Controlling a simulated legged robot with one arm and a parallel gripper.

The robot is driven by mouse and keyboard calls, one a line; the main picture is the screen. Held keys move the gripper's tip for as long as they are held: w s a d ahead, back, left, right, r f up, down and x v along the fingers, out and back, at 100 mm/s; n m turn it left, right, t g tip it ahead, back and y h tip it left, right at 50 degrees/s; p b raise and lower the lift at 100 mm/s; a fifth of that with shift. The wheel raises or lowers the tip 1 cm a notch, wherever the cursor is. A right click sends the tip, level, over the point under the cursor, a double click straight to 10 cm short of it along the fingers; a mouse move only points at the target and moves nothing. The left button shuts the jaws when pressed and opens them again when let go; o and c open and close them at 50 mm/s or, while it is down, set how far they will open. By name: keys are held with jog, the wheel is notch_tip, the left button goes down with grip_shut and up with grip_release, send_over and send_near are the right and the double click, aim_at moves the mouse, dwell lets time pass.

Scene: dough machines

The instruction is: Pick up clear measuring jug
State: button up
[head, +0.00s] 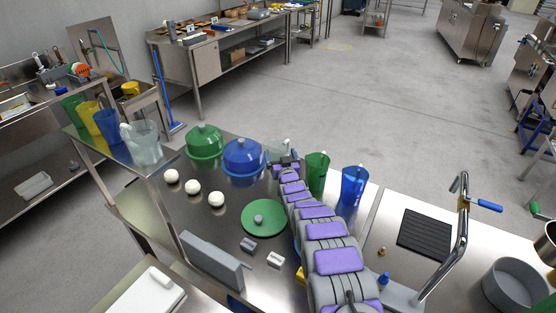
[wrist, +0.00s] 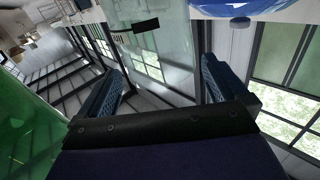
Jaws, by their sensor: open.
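A clear measuring jug (head: 278,147) stands on the steel table in the head view, just beyond the end of my arm and partly hidden by it. In the wrist view, a clear see-through wall with a dark mark, which looks like this jug (wrist: 150,45), fills the upper middle. My gripper (wrist: 162,72) is open, with its two dark blue fingers spread wide and nothing held. The clear wall lies ahead of the fingers; I cannot tell if they touch it. In the head view my gripper (head: 284,163) is small and close to the jug.
A green jug (head: 317,172) and a blue jug (head: 353,186) stand to the right. A blue dome (head: 243,157) and a green dome (head: 204,142) are to the left. Another clear jug (head: 146,142) stands on the raised shelf. White dough balls (head: 193,185) lie on the table.

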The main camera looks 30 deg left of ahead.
jog(key=shift+x, duration=1.2)
jog(key=shift+c, duration=0.2)
jog(key=c, duration=1)
jog(key=shift+r, duration=0.1)
jog(key=shift+c, duration=0.2)
